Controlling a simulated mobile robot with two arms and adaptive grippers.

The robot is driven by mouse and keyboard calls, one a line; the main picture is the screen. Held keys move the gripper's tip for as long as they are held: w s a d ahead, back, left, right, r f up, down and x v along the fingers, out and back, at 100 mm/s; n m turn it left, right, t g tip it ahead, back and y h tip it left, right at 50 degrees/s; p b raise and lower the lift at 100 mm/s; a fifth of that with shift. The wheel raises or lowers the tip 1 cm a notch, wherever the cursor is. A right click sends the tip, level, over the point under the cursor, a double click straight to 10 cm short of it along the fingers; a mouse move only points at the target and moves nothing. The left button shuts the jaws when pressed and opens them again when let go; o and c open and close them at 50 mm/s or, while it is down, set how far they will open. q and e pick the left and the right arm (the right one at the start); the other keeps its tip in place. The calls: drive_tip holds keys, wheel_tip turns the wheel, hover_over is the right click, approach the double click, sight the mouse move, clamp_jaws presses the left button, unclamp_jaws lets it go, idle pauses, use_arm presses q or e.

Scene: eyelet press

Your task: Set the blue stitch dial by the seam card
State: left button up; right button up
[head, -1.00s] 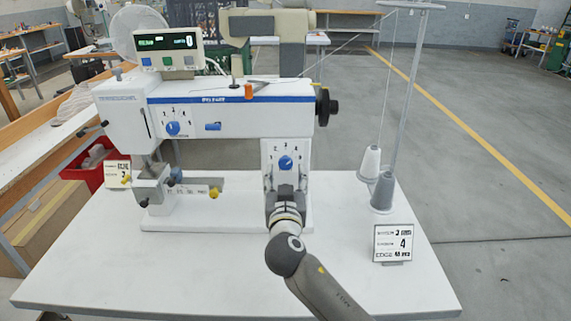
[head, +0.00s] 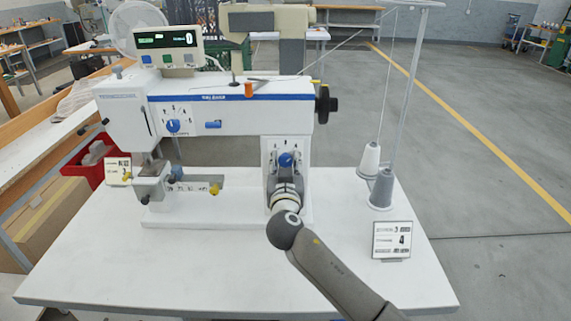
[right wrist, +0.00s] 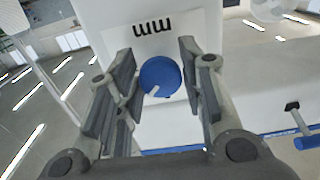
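A blue dial (head: 286,159) with a white pointer sits on the white panel of the sewing machine's right column. In the right wrist view the blue dial (right wrist: 160,76) shows below an upside-down "mm" mark, its pointer toward the lower left. My right gripper (head: 286,170) is open, with one finger on each side of this dial; I cannot tell whether they touch it. A second blue dial (head: 173,126) is on the machine's head at left. The seam card (head: 391,240) stands on the table at right; its small print is blurred. My left gripper is not in view.
A black handwheel (head: 326,104) sticks out above right. A small card (head: 117,171) and red bin (head: 90,165) are at left. The white table (head: 180,270) is clear in front.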

drive_tip(key=c, duration=0.4)
drive_tip(key=shift+c, duration=0.2)
drive_tip(key=shift+n, duration=0.3)
drive_tip(key=n, duration=0.3)
drive_tip(key=shift+n+b, duration=0.3)
drive_tip(key=shift+r+n+p, duration=0.1)
drive_tip(key=shift+n+p, duration=0.3)
drive_tip(key=shift+n, duration=1.8)
drive_tip(key=o, duration=1)
drive_tip(key=shift+s, duration=0.1)
